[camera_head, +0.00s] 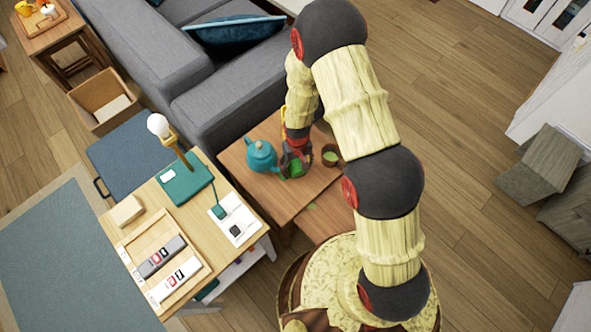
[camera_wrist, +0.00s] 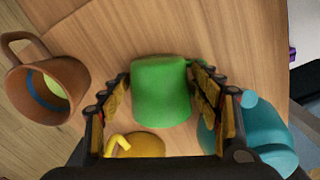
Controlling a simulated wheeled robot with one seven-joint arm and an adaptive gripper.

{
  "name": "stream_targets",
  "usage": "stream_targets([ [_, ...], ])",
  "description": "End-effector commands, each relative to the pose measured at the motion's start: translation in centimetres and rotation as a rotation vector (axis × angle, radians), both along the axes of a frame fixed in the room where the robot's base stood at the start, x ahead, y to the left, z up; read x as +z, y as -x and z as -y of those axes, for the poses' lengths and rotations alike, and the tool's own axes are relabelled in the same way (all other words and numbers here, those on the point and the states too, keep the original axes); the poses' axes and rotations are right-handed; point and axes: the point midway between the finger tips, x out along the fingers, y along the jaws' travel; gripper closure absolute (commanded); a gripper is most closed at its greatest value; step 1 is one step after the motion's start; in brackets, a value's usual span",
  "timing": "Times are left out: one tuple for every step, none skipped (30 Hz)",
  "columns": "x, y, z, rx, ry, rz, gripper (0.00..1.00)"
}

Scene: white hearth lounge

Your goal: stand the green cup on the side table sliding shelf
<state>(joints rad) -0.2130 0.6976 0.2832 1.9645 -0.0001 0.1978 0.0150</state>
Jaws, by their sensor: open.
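The green cup (camera_wrist: 160,92) is between the two spread fingers of my gripper (camera_wrist: 163,82) in the wrist view, with a finger close on each side. I cannot tell whether the fingers touch it. In the head view the cup (camera_head: 292,170) is on the wooden side table (camera_head: 283,200), partly hidden by my gripper (camera_head: 294,161). My gripper is open and low over the tabletop. A lower wooden surface (camera_head: 335,222), apparently the sliding shelf, juts out at the table's front right.
A teal teapot (camera_head: 261,156) stands left of the cup, and a brown mug (camera_head: 331,156) to its right. A yellow-orange item (camera_wrist: 138,146) is close by in the wrist view. A grey sofa (camera_head: 225,90) borders the table's back. A desk (camera_head: 190,235) stands at left.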

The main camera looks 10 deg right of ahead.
Motion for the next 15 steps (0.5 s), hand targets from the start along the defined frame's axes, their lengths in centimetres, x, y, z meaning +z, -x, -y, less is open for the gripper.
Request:
stream_targets([
  [0.1,-0.08,-0.02,0.0,0.0,0.002,0.36],
  [0.14,-0.08,-0.02,0.0,0.0,0.002,0.36],
  [0.16,-0.08,-0.02,0.0,0.0,0.002,0.36],
  [0.16,-0.08,-0.02,0.0,0.0,0.002,0.36],
  [0.17,-0.08,-0.02,0.0,0.0,0.002,0.38],
  [0.17,-0.07,-0.01,0.0,0.0,0.002,0.4],
  [0.17,-0.07,-0.01,0.0,0.0,0.002,0.42],
  [0.17,-0.07,-0.01,0.0,0.0,0.002,0.43],
  [0.17,-0.07,-0.01,0.0,0.0,0.002,0.46],
  [0.17,-0.07,-0.01,0.0,0.0,0.001,0.47],
  [0.17,-0.07,-0.01,0.0,0.0,0.001,0.49],
  [0.17,-0.06,-0.01,0.0,0.0,0.001,0.51],
  [0.17,-0.06,-0.01,0.0,0.0,0.001,0.53],
  [0.16,-0.06,-0.01,0.0,0.0,0.001,0.55],
  [0.16,-0.05,-0.01,0.0,0.0,0.001,0.57],
])
